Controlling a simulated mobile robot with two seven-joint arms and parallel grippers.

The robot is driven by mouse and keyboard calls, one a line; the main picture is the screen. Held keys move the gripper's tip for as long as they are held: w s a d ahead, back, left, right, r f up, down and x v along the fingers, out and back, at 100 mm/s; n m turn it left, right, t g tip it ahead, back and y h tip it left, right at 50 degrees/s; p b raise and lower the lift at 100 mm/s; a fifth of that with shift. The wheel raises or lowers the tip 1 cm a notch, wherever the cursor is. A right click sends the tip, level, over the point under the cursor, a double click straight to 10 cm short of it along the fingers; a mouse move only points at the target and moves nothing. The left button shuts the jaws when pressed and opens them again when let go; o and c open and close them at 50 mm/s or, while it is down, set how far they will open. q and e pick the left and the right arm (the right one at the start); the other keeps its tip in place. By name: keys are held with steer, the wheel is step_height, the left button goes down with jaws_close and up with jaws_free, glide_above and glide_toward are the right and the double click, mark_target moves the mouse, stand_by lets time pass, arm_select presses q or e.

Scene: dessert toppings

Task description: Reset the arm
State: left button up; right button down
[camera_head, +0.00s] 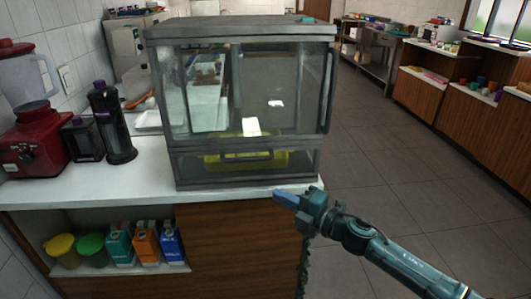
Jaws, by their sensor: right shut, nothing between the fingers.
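My right gripper (287,197) is in front of the counter's front edge, at the lower right of the glass cabinet. Its fingers are shut and hold nothing. My right arm (390,254) comes in from the lower right. My left gripper does not show. The grey-framed glass cabinet (247,146) stands on the white counter (90,188). A yellow tray (213,161) lies in its lower part, with a small white item (251,127) seen above it through the glass.
A red blender (31,142) and a black bottle (112,125) stand left of the cabinet. Cartons (146,243) and lidded tubs (91,248) sit on the shelf below. The tiled floor (390,140) to the right is open, with wooden counters (460,115) beyond.

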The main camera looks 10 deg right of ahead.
arm_select(q)
steer(key=p, duration=0.2)
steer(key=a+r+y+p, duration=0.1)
steer(key=p, duration=0.2)
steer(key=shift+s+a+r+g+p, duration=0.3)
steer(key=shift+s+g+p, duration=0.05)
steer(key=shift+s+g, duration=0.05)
arm_select(e)
steer(key=s+d+f+m+g+h, duration=0.1)
steer(key=s+f+m+h, duration=0.3)
steer(key=s+m, duration=0.8)
steer(key=s+d+f+m+g+h, duration=0.1)
steer(key=s+d+f+m+h, duration=0.2)
steer(key=s+f+m, duration=0.6)
steer(key=s+m+h, duration=0.2)
steer(key=s+m, duration=0.1)
steer(key=s, duration=0.4)
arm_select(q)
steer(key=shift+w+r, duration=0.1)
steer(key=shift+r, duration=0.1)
arm_select(e)
steer(key=shift+d+h, duration=0.1)
steer(key=shift+h, duration=0.2)
